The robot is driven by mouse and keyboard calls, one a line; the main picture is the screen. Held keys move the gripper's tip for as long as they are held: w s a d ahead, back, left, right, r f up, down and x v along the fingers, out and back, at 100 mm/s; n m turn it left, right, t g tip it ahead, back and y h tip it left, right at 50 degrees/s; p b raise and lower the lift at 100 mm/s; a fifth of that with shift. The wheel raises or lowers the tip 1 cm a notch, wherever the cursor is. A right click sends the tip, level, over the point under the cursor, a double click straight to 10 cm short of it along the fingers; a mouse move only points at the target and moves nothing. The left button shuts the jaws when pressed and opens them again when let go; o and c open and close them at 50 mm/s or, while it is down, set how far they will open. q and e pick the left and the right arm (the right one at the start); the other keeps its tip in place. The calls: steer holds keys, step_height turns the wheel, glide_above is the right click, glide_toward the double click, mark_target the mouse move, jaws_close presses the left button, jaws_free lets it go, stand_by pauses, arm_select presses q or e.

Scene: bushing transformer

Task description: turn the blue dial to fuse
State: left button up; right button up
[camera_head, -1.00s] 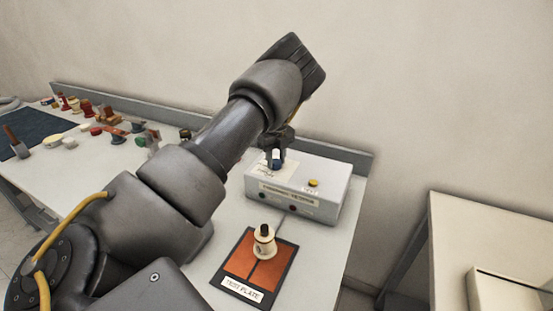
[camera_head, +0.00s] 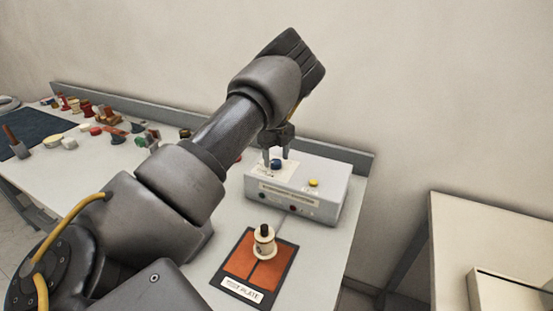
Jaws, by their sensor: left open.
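The blue dial (camera_head: 276,164) sits on the top left of a light grey box (camera_head: 322,184), on a white label. Its pointer direction and the label's words are too small to read. My left gripper (camera_head: 276,157) points down over the dial. Its fingers are open, one on each side of the dial, with gaps visible between fingers and dial. My right gripper is not in view.
A yellow button (camera_head: 313,182) is on the box's top right. An orange test plate (camera_head: 241,263) with a cream bushing (camera_head: 264,243) lies in front. Several small parts lie at the table's left. A second table (camera_head: 490,240) stands at the right.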

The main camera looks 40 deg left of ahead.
mark_target(276, 161)
arm_select(q)
step_height(276, 161, up, 10)
steer(key=b, duration=0.2)
steer(key=shift+r, duration=0.1)
stand_by(0.5)
